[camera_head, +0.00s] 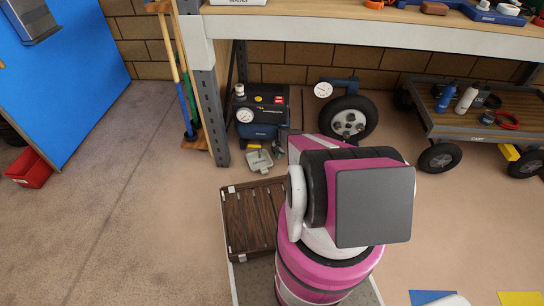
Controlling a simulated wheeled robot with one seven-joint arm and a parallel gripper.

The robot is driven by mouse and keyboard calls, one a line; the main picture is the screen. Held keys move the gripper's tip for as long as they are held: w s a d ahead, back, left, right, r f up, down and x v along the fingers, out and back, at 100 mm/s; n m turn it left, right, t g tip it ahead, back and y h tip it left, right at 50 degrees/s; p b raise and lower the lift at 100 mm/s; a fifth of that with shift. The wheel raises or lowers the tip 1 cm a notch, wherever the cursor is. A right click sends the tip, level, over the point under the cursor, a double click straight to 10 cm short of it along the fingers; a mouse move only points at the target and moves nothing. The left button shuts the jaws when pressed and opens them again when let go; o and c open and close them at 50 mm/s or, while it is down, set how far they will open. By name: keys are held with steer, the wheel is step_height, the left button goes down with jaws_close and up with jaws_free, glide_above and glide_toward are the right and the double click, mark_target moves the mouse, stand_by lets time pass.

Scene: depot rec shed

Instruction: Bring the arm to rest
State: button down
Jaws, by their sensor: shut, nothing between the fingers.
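My arm (340,215), pink and white with black joints and a flat grey end face, is folded up in the lower middle of the view. It stands in front of the wheel and the floor behind it. My gripper cannot be made out; the folded links may hide it.
A brown slatted wooden case (250,215) lies just left of my arm. Behind are a workbench (370,24), a blue compressor (262,118), a spare wheel (347,119) and a cart (500,130) at right. A blue panel (70,80) and red bin (29,169) are at left. The left floor is clear.

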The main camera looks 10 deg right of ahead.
steer(key=shift+w+d, duration=0.2)
steer(key=shift+d, duration=0.05)
steer(key=s+a+r+m, duration=0.2)
steer(key=s+r+m, duration=0.2)
steer(key=r, duration=0.5)
steer(key=s+a+r+m, duration=0.2)
steer(key=s+r+m, duration=0.1)
steer(key=r, duration=0.6)
steer(key=s+a+r+m, duration=0.2)
steer(key=s+r+m, duration=0.2)
steer(key=r, duration=0.5)
steer(key=s+a+r+m, duration=0.3)
steer(key=s+r+m, duration=0.4)
steer(key=r, duration=0.5)
steer(key=s+a+r+m+t+h, duration=0.1)
steer(key=s+a+r+m, duration=0.1)
steer(key=s+r+m, duration=0.4)
steer(key=s+r, duration=0.5)
steer(key=shift+s+a+r+m+h, duration=0.2)
steer(key=shift+a+r+m+h, duration=0.1)
steer(key=shift+a+r+m, duration=0.1)
